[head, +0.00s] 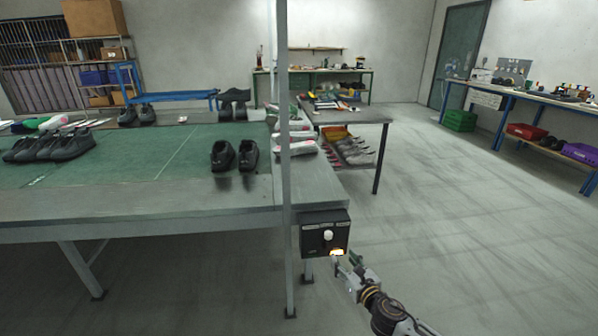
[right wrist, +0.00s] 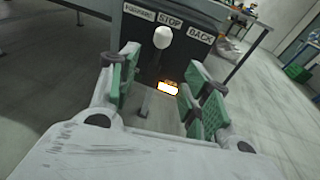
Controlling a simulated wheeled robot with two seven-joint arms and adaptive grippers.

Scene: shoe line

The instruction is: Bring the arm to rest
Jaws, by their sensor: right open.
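My right gripper (head: 345,264) is open and empty, just in front of and below the black control box at the end of the table. In the right wrist view its green-padded fingers (right wrist: 165,98) stand apart, with the control box (right wrist: 178,50) beyond them. The control box (head: 325,233) carries a white knob (head: 328,236) and a lit yellow-white lamp (head: 337,252). In the right wrist view the white knob (right wrist: 163,37) sits under labels reading STOP and BACK. I cannot tell whether a finger touches the box. My left gripper is not in view.
A grey post (head: 284,150) rises beside the box. The long table (head: 150,210) with a green top holds several dark shoes (head: 235,156). A side table (head: 350,115) stands behind. Open floor (head: 450,220) lies to the right, before a workbench (head: 530,98).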

